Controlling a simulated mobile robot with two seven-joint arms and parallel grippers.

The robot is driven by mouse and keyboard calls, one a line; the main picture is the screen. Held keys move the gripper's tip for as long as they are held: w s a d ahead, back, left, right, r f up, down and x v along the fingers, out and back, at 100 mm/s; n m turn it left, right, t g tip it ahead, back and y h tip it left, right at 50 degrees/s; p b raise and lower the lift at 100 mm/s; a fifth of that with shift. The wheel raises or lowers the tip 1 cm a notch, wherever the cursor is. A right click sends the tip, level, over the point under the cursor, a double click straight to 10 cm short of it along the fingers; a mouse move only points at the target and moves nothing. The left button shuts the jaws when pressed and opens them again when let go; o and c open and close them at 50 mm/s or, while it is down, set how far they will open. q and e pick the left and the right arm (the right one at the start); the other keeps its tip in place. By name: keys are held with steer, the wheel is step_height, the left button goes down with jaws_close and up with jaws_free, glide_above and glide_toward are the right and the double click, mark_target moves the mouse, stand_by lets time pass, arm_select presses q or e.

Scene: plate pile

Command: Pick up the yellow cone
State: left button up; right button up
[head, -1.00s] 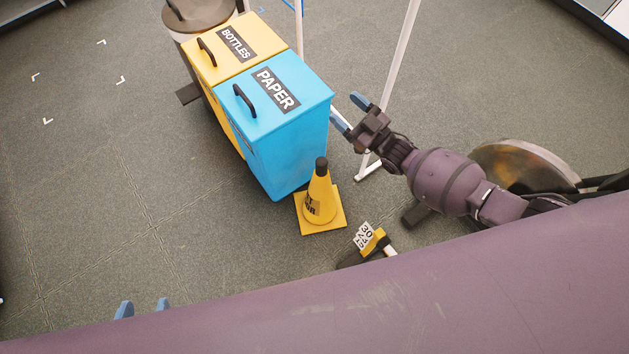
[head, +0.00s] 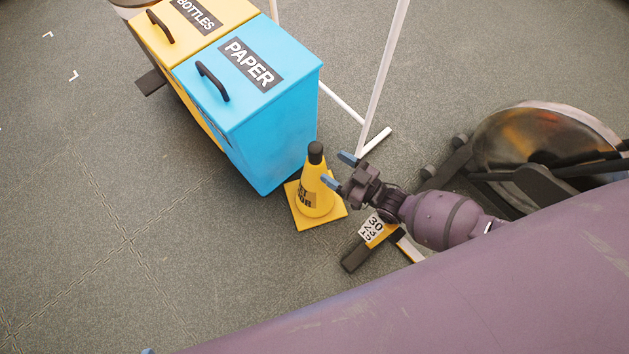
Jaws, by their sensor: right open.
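The yellow cone (head: 316,199) stands upright on the floor on its square yellow base, with a black tip and dark lettering on its side. It is close beside the front of the blue PAPER bin. My right gripper (head: 339,169) is open and empty, with blue fingertips. Its fingers are just right of the cone's upper part, and one fingertip overlaps the cone's right edge in the picture. I cannot tell whether it touches. Of my left gripper, only a small blue tip (head: 148,351) shows at the bottom edge; its opening is hidden.
The blue PAPER bin (head: 275,140) and yellow BOTTLES bin (head: 195,28) stand behind and left of the cone. A white pole frame (head: 386,75) rises behind my right gripper. A large round machine (head: 545,135) is at the right. Floor at the left is clear.

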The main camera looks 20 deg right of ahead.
mark_target(322, 158)
steer(key=shift+r+b+x, duration=0.15)
steer(key=shift+b+x, duration=0.2)
steer(key=shift+x, duration=1.25)
steer(key=shift+r+b+x, duration=0.2)
steer(key=shift+b+x, duration=0.15)
steer(key=shift+x, duration=1.25)
jaws_close()
steer(key=shift+r, duration=0.1)
